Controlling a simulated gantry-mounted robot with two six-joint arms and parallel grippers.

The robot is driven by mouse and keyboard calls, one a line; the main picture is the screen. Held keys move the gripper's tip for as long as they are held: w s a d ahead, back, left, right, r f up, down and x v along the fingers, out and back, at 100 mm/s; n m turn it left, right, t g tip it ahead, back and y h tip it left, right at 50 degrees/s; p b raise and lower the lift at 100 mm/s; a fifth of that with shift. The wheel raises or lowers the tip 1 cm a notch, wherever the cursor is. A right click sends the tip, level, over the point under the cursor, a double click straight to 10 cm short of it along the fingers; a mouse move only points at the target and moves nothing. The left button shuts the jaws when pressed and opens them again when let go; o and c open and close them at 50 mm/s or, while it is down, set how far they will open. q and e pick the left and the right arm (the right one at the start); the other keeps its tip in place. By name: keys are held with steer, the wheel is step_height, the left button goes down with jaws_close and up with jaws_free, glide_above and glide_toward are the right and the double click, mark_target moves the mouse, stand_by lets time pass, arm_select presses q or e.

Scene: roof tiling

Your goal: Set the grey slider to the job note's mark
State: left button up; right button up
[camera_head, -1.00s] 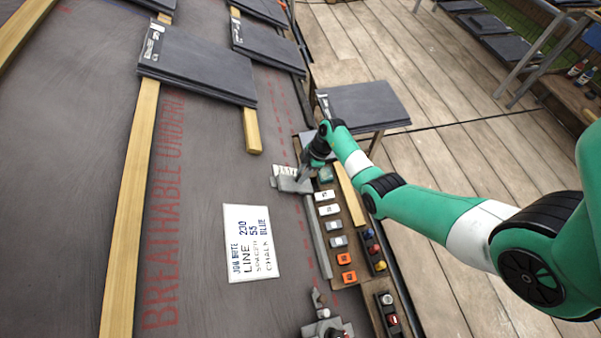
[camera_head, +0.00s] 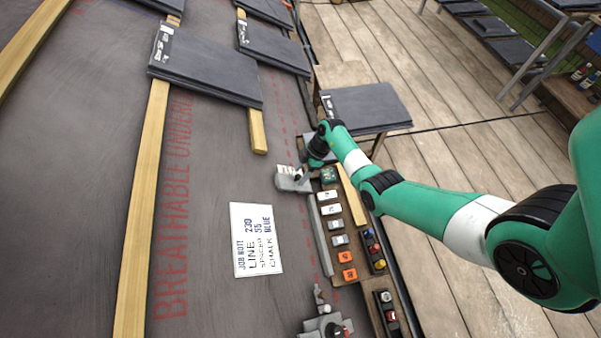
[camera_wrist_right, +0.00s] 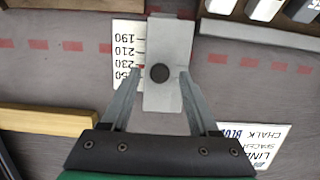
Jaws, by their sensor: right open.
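The grey slider (camera_wrist_right: 170,45) is a flat light-grey plate with a dark round knob (camera_wrist_right: 160,73), beside a white scale (camera_wrist_right: 127,50) marked 190 to 250. A small red mark at the slider's left edge lies near the 230 line. My right gripper (camera_wrist_right: 160,76) is open, its fingers on either side of the slider near the knob; contact is unclear. In the head view, the right gripper (camera_head: 303,172) is over the grey slider (camera_head: 293,184). The job note (camera_head: 257,240) reads line 230, spacer 55, chalk blue. My left gripper is out of view.
A tray of white, grey and orange pieces (camera_head: 346,256) lies right of a grey rail (camera_head: 320,236). A grey fixture (camera_head: 325,325) stands at the bottom. Slates (camera_head: 205,65) and wooden battens (camera_head: 145,200) lie on the left. Underlay around the note is clear.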

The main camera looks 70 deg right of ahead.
steer(key=p+v, duration=0.7)
steer(key=v, duration=0.4)
steer(key=shift+s+r, duration=0.1)
steer(key=shift+r, duration=0.05)
